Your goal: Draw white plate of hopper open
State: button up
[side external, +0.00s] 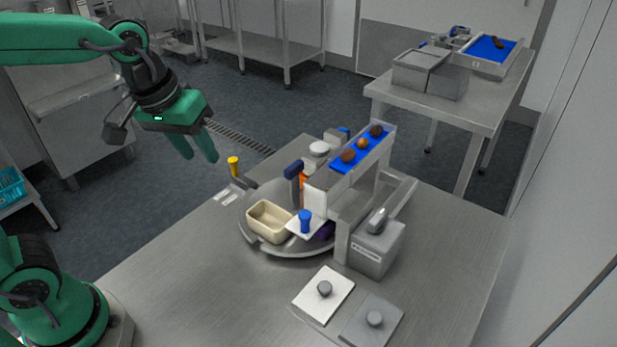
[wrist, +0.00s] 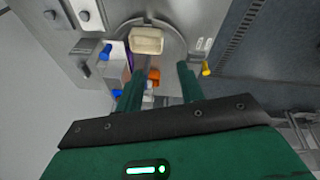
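The hopper (side external: 362,165) is a raised grey chute with a blue lining that holds a few brown and orange dates. At its low front end stands an upright white plate (side external: 316,200). Below that is a flat white piece (side external: 294,232) bearing a blue knob (side external: 305,221). In the wrist view the blue knob (wrist: 106,52) shows at the left, beside the white hopper end (wrist: 115,68). My gripper (side external: 201,158) is open and empty, in the air left of the hopper and well apart from it. Its two fingers are spread in the wrist view (wrist: 160,68).
A cream bowl (side external: 268,221) sits on a round grey turntable (side external: 285,249). Orange and dark-blue handled parts (side external: 295,175) and a yellow knob (side external: 233,164) stand nearby. The table's left front is clear.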

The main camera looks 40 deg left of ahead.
jog(key=w+d+f+n+g, duration=0.2)
jog(key=w+d+n, duration=0.1)
jog(key=w+d, duration=0.3)
jog(key=n+g, duration=0.2)
jog(key=n, duration=0.1)
send_over(304, 214)
jog(key=shift+y, duration=0.3)
notch_tip(304, 214, down, 6)
jog(key=shift+d+r, duration=0.1)
jog(key=shift+r, duration=0.1)
jog(key=shift+f, duration=0.15)
jog(key=shift+f, duration=3.8)
grip_shut()
